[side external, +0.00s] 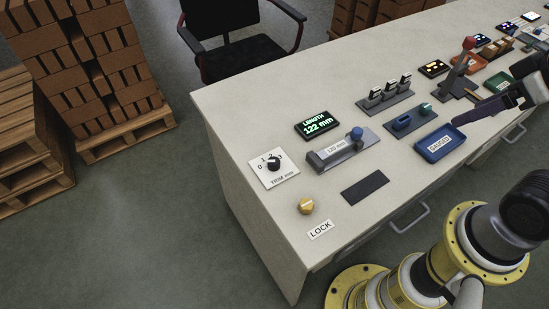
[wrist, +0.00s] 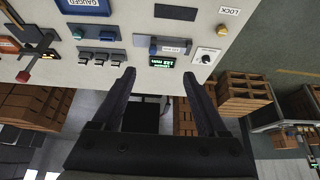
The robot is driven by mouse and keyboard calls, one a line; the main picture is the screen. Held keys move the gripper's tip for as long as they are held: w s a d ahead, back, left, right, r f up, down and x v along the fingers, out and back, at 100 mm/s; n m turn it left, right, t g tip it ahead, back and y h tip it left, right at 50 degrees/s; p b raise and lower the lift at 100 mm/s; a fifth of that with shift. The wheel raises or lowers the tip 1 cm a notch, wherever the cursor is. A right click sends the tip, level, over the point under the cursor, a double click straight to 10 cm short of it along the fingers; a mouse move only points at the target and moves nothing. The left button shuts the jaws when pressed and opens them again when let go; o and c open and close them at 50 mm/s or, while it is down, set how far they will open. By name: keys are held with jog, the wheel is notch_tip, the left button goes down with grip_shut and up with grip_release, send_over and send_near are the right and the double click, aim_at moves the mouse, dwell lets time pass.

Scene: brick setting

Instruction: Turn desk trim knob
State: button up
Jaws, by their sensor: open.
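The trim knob (side external: 274,163) is a small black knob on a white dial plate (side external: 283,180) marked with numbers and "TRIM mm". It sits near the desk's left end in the side view. In the wrist view the knob (wrist: 206,58) shows at the upper right, beyond the right finger. My gripper (wrist: 162,80) is open and empty, with its two dark fingers apart. In the side view part of my gripper (side external: 500,104) shows over the desk's right part, well away from the knob; its fingertips are hard to make out.
A yellow knob (side external: 306,206) sits beside a LOCK label (side external: 320,230). A green display (side external: 317,124) reads "LENGTH 122 mm". A gauge with a blue knob (side external: 357,133), a blue GAUGED tray (side external: 440,143) and several levers (side external: 390,90) stand on the desk (side external: 235,110). A chair (side external: 240,55) is behind.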

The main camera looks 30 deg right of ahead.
jog(key=shift+c, duration=0.3)
jog(key=w+a+r+n, duration=0.2)
jog(key=w+r+n, duration=0.45)
jog(key=w, duration=0.35)
jog(key=n+g, duration=0.6)
jog(key=n, duration=0.3)
send_over(274, 161)
notch_tip(274, 161, down, 24)
jog(key=shift+m, duration=0.25)
notch_tip(274, 161, down, 13)
jog(key=shift+f, duration=0.15)
